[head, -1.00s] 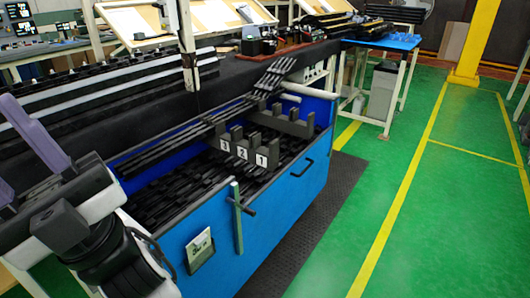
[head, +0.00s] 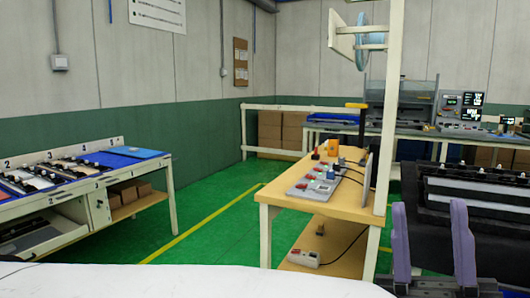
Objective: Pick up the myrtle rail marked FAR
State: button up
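I cannot make out a myrtle rail or a FAR marking anywhere in the head view. My gripper (head: 432,243) is at the lower right, with two purple fingers pointing up and a wide gap between them. It is open, and nothing shows between the fingers. Dark long parts with pale strips (head: 478,195) lie on a black surface behind it at the right edge; none bears a readable mark.
A wooden table (head: 275,193) with switch boxes (head: 318,186) and a cream post stands in the middle. A numbered bench (head: 70,190) with several black and white parts is at left. Green floor (head: 215,230) lies clear between them. Benches with equipment line the back.

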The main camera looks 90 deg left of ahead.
aim_at(59, 168)
jog(key=u, duration=4.05)
jog(key=i+l+z, duration=0.15)
jog(key=i, duration=0.15)
jog(key=i+z, duration=0.2)
jog(key=i, duration=0.15)
jog(key=i+l+z, duration=0.1)
jog(key=i+z, duration=0.15)
jog(key=i, duration=0.95)
jog(key=i+l+u, duration=0.1)
jog(key=i+u, duration=0.2)
jog(key=i, duration=0.25)
jog(key=i+l+u, duration=0.3)
jog(key=i, duration=0.2)
jog(key=i+l+u, duration=0.15)
jog(key=i+u, duration=0.3)
jog(key=i+l+u, duration=0.2)
jog(key=u, duration=0.3)
